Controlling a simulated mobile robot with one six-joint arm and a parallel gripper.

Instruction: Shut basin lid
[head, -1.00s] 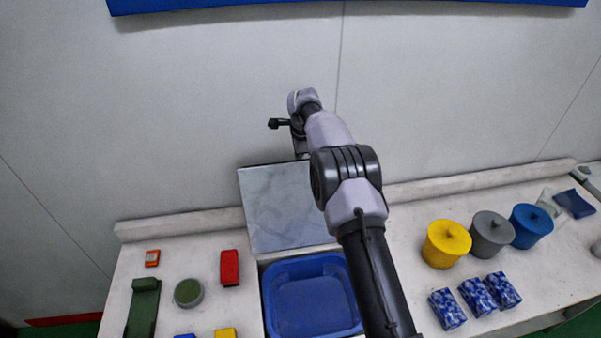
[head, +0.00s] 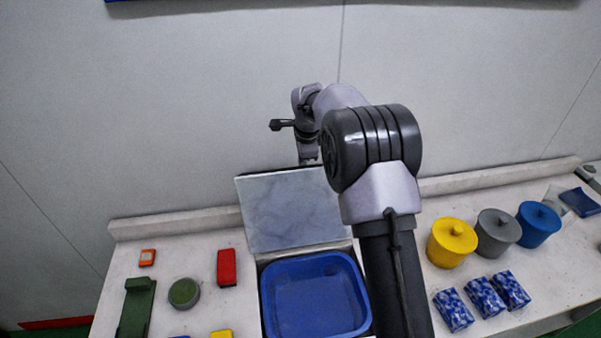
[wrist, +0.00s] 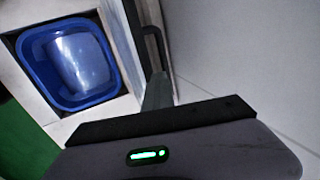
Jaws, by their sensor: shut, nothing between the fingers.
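The blue basin (head: 312,298) is set in the worktop, open and empty as far as I see. It also shows in the wrist view (wrist: 75,65). Its pale grey marbled lid (head: 290,212) stands raised behind it, leaning back towards the wall. In the wrist view the lid (wrist: 123,45) shows nearly edge-on beside the basin. My gripper (head: 309,160) is shut and empty, pointing down at the lid's top edge on its wall side. Its fingers (wrist: 158,90) show narrow in the wrist view. I cannot tell whether they touch the lid.
On the left lie a red block (head: 227,267), a round green piece (head: 184,293), a green holder (head: 137,307) and an orange item (head: 147,257). On the right stand yellow (head: 452,243), grey (head: 497,233) and blue (head: 538,224) lidded pots, with several blue patterned packs (head: 484,297) in front.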

